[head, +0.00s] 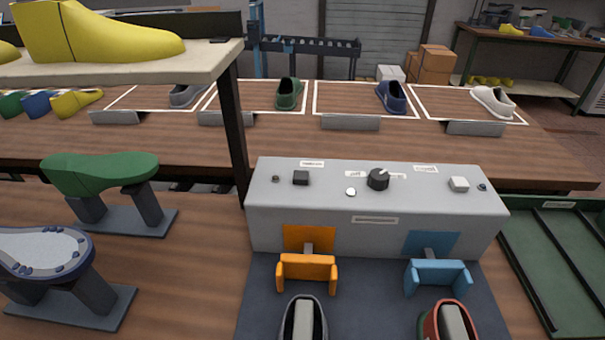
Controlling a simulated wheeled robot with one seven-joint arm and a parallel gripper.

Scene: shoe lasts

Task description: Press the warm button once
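A grey control box (375,225) stands on the bench in the middle of the head view. A small dark round part sits beside each square button. The labels are too small to read, so I cannot tell which is the warm button. My gripper is not in view.
An orange padded holder (307,268) and a blue one (437,274) stick out of the box front, each with a shoe below it. A shelf (150,67) with a yellow last and its dark post (232,130) stand at the left. Green and blue-white shoe forms on stands are left of the box.

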